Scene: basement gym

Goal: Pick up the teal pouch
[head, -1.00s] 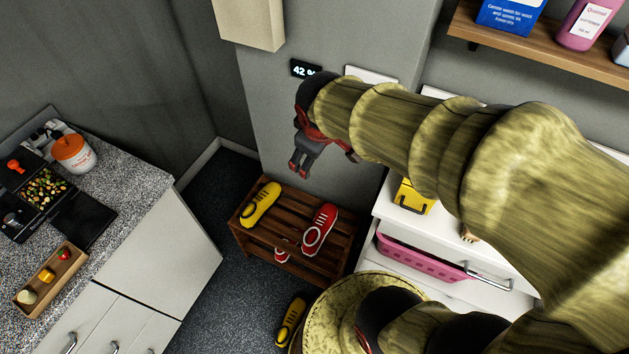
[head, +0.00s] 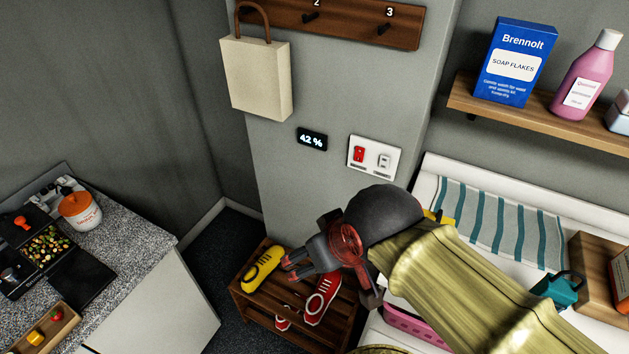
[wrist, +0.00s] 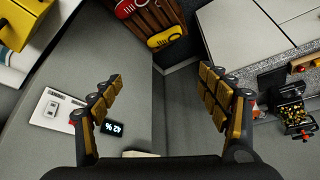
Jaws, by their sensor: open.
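A small teal object (head: 557,289) with a dark strap or handle, which looks like the pouch, sits on the white surface at the right of the head view. My arm partly covers it, so its full shape is hidden. My gripper (head: 325,280) is well to the left of it, in front of the grey wall and above the shoe rack. In the wrist view my gripper (wrist: 160,80) has its two fingers spread wide with nothing between them. The teal object does not show in the wrist view.
A wooden box (head: 597,270) stands right beside the teal object. A striped towel (head: 500,226) lies behind it. A wall shelf (head: 530,122) with soap flakes and bottles hangs above. A wooden rack (head: 270,315) holds shoes. A speckled counter (head: 115,238) is at left.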

